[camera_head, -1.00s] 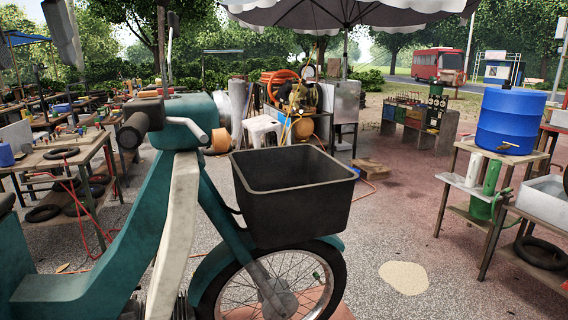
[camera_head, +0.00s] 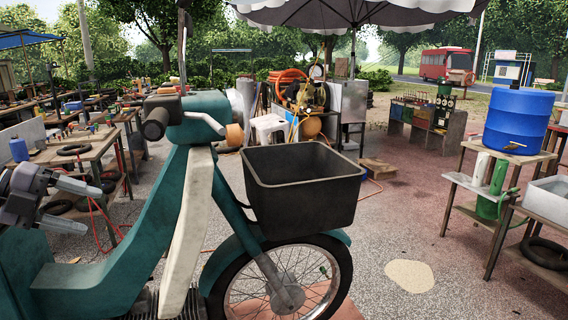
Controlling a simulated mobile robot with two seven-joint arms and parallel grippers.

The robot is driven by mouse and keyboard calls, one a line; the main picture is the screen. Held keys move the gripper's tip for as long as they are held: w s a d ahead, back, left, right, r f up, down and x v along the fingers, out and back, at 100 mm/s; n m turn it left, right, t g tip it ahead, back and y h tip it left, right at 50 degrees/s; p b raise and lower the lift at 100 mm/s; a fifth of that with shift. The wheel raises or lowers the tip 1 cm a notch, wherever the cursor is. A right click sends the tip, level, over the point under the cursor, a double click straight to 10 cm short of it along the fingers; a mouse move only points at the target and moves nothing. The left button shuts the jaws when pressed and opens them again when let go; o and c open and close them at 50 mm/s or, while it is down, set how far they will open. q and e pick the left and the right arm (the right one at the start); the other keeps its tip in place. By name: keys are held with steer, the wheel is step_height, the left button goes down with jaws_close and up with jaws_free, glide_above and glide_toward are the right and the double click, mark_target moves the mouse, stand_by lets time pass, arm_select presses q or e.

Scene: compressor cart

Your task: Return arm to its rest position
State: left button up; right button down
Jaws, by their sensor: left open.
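My left gripper (camera_head: 88,207) is at the left edge of the view, low, in front of the left workbench and over the rear of the teal motorbike (camera_head: 120,262). Its two grey fingers point right and are spread apart, with nothing between them. It looks apart from the motorbike's handlebar (camera_head: 200,115) and from the black basket (camera_head: 305,205), which is empty. The rest of my left arm is mostly outside the picture. My right gripper is not in view.
A workbench (camera_head: 75,158) with tyres and small parts stands behind the gripper. The compressor (camera_head: 305,95) stands at the back centre beside a white stool (camera_head: 270,128). A blue barrel (camera_head: 517,120) stands on a right table.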

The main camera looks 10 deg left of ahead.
arm_select(q)
steer(key=s+d+f+n+t+y, duration=0.1)
steer(key=s+f+n+t, duration=0.1)
steer(key=f+n, duration=0.5)
steer(key=s+d+f+n+t+y, duration=0.2)
steer(key=f+n+t, duration=0.1)
steer(key=f, duration=0.8)
steer(key=s+d+f+n+t+y, duration=0.15)
steer(key=f+n, duration=0.25)
steer(key=f, duration=0.5)
steer(key=s+d+f+n+g, duration=0.1)
steer(key=s+d+f+n, duration=0.2)
steer(key=d, duration=0.3)
steer(key=s+d+f+n+g+y, duration=0.1)
steer(key=s+d+f+n, duration=0.3)
steer(key=s+d+f, duration=0.1)
steer(key=s+d+f+n+g+y, duration=0.1)
steer(key=s+d+f+n, duration=0.2)
steer(key=d, duration=0.6)
step_height(320, 180, down, 3)
steer(key=shift+s+r+n+g, duration=0.1)
steer(key=shift+s+n+g, duration=0.25)
steer(key=shift+s, duration=0.15)
steer(key=shift+d, duration=0.1)
